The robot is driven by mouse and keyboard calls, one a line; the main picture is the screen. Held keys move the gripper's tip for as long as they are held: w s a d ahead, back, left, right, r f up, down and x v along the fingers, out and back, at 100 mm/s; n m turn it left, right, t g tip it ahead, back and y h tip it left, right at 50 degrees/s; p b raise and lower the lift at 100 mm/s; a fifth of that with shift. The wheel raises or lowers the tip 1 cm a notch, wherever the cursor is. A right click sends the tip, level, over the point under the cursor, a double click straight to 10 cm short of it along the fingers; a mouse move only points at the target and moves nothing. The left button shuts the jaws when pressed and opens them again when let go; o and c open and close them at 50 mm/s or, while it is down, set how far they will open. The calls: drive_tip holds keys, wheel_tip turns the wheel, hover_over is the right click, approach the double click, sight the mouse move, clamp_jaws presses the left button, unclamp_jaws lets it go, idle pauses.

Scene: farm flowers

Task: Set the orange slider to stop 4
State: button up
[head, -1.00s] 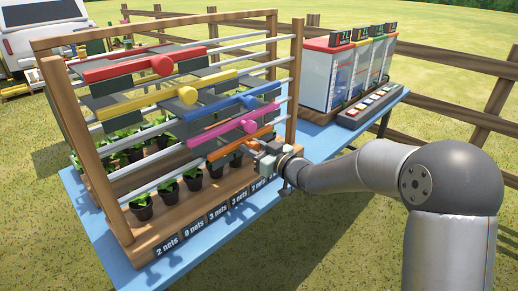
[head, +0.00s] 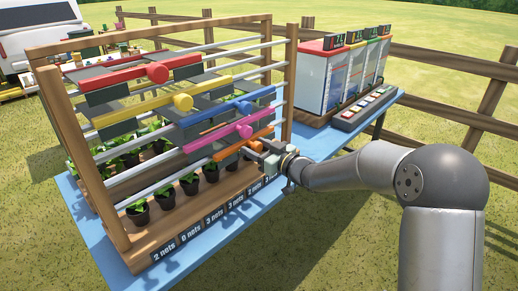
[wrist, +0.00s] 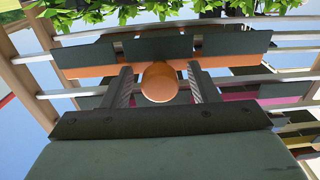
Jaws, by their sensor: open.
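The orange slider (head: 228,151) is the lowest bar on the wooden frame, near the right end of its rail in the head view. Its round orange knob shows clearly in the wrist view (wrist: 160,82). My gripper (wrist: 160,90) is open, with one finger on each side of the knob and a gap visible on both sides. In the head view my gripper (head: 266,151) is at the right end of the orange slider and hides its knob. Labels (head: 212,222) reading numbers of nets run along the front of the frame's base; the rightmost ones are partly hidden by my gripper.
Above are the pink (head: 224,136), blue (head: 234,109), yellow (head: 160,105) and red (head: 120,76) sliders, each with a knob. Potted plants (head: 165,200) stand beneath the rails. A wooden post (head: 289,85) rises close behind my gripper. White cabinets (head: 325,75) stand at the back right.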

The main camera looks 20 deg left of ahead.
drive_tip(key=v, duration=1.7)
drive_tip(key=shift+d, duration=0.25)
drive_tip(key=shift+s+r, duration=0.1)
drive_tip(key=s+d+r+m+t+h+p, duration=0.1)
drive_tip(key=s+d+m+t+h+p, duration=0.15)
drive_tip(key=d+m+h+p, duration=0.9)
drive_tip(key=s+d+g+h+b, duration=0.1)
drive_tip(key=s+d+g, duration=0.3)
drive_tip(key=s, duration=0.9)
drive_tip(key=s+d+m+g+h+b, duration=0.1)
drive_tip(key=s+d+g+h, duration=0.2)
drive_tip(key=s, duration=1)
drive_tip(key=d+g, duration=0.2)
drive_tip(key=shift+d+r+g+h, duration=0.2)
drive_tip(key=shift+d+g+h, duration=0.1)
drive_tip(key=shift+g+h, duration=0.05)
drive_tip(key=shift+w, duration=0.1)
